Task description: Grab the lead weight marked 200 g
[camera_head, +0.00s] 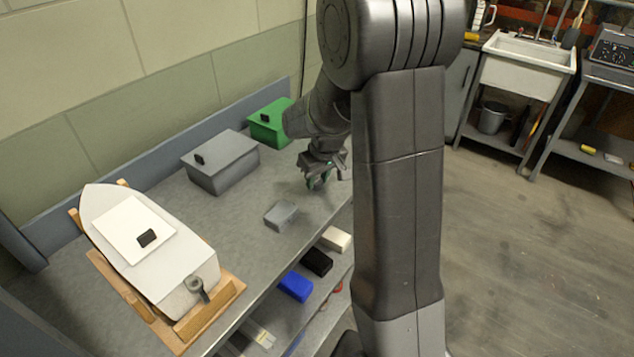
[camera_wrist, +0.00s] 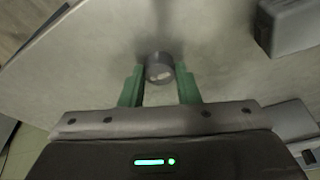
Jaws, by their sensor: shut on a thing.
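My gripper (camera_head: 318,182) is low over the right part of the grey bench (camera_head: 245,236) in the head view. In the wrist view, the green fingers of my gripper (camera_wrist: 159,84) are shut on a small round dark grey weight (camera_wrist: 159,66). The weight has a pale mark on its face, too blurred to read, so I cannot tell whether it says 200 g. In the head view my fingers hide most or all of the weight. I cannot tell whether it touches the bench top.
A small grey block (camera_head: 281,216) lies left of my gripper. A grey lidded box (camera_head: 221,165) and a green box (camera_head: 269,124) stand along the back. A white model boat (camera_head: 165,265) rests on a wooden stand at left. Blue (camera_head: 295,286) and black (camera_head: 317,261) blocks lie on the lower shelf.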

